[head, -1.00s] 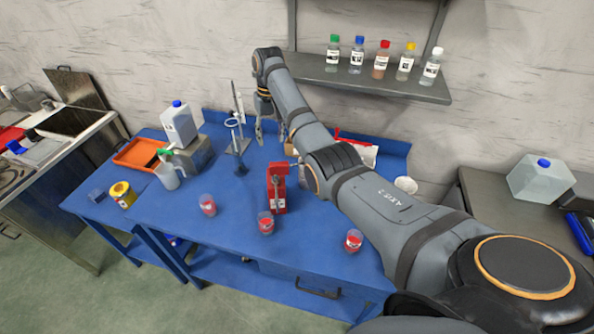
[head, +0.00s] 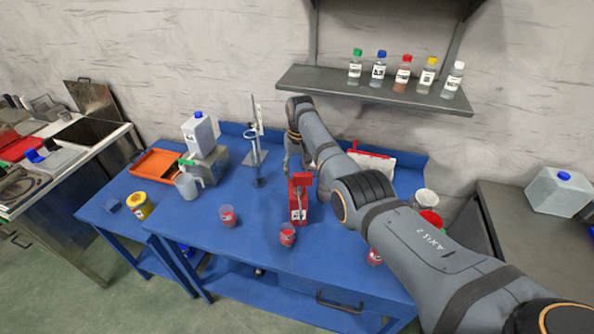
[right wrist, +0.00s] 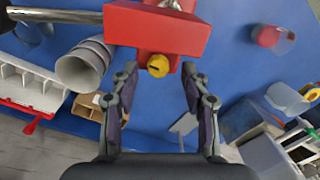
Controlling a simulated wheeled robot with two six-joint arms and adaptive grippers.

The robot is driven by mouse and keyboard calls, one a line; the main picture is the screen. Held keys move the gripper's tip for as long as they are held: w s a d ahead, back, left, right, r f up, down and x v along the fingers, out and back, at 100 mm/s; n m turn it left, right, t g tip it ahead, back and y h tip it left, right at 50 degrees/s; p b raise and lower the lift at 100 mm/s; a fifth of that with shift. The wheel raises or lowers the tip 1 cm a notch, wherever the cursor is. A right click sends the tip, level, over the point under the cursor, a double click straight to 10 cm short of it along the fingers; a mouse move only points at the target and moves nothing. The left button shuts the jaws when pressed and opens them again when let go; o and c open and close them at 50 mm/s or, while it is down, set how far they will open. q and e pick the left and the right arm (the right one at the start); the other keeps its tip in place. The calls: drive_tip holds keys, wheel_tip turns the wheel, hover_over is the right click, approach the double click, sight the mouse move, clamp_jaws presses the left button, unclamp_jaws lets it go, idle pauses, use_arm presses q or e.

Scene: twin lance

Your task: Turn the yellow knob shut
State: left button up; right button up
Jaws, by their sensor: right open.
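The yellow knob (right wrist: 158,66) sits on the lower face of a red block-shaped device (right wrist: 160,30) in the right wrist view. The same red device (head: 299,204) stands upright on the blue table in the head view, where the knob cannot be made out. My right gripper (right wrist: 157,72) is open, with one finger on each side of the knob and a gap to both. In the head view my right gripper (head: 294,168) is just behind the device. My left gripper is in neither view.
Cups with red contents (head: 228,217) stand around the device on the blue table (head: 200,238). A ring stand (head: 256,160) is to its left. A shelf with several bottles (head: 376,90) hangs above. Grey cups (right wrist: 84,64) lie near my left finger in the wrist view.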

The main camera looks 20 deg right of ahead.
drive_tip(key=shift+d+f, duration=0.15)
drive_tip(key=shift+f, duration=0.55)
drive_tip(key=shift+c, duration=0.3)
clamp_jaws()
